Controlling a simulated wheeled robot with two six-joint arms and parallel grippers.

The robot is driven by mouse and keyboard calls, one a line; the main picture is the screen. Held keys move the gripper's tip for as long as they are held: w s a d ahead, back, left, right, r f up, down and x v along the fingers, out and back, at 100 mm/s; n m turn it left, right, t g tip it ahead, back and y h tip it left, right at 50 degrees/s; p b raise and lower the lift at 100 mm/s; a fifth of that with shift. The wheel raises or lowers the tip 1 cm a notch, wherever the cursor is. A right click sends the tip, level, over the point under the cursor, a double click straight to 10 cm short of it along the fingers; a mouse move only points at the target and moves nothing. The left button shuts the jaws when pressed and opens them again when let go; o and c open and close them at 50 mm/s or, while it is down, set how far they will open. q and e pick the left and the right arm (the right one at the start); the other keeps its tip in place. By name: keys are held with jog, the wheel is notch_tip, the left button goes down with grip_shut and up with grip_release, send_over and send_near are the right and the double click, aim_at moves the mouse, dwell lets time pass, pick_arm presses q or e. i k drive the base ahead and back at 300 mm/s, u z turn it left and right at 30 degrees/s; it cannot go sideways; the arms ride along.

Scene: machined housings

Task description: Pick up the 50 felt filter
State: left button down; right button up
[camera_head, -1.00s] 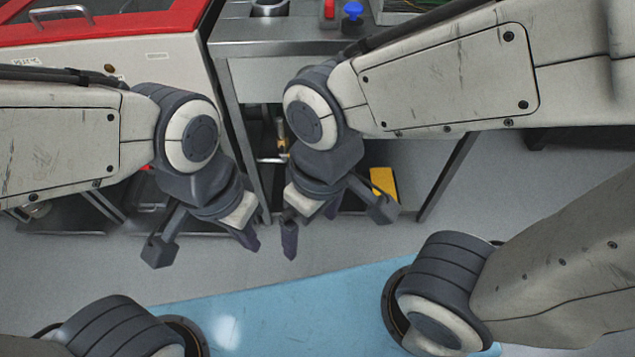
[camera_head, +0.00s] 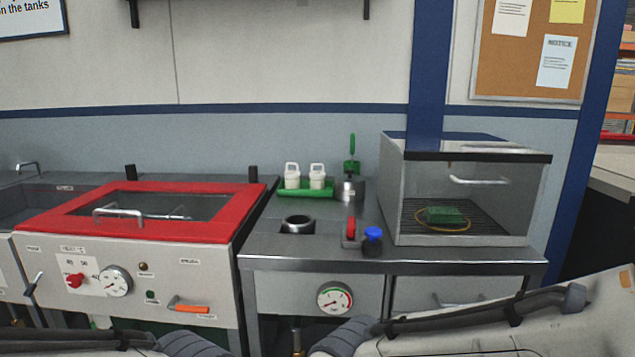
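I cannot make out a thing marked as the 50 felt filter. Two white pieces with loop handles, a left one (camera_head: 292,176) and a right one (camera_head: 317,176), stand upright side by side in a green tray (camera_head: 305,191) at the back of the steel bench; no marking on them is legible. Both my grippers are out of the picture. Only parts of my arms show along the bottom edge, below and in front of the bench.
A clear-fronted cabinet (camera_head: 420,165) stands right, a red-framed tank (camera_head: 215,225) left. Clear bench top is narrow.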

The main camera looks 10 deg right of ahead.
aim_at(316, 177)
jog(key=u, duration=0.15)
jog(key=i, duration=0.9)
jog(key=z, duration=0.15)
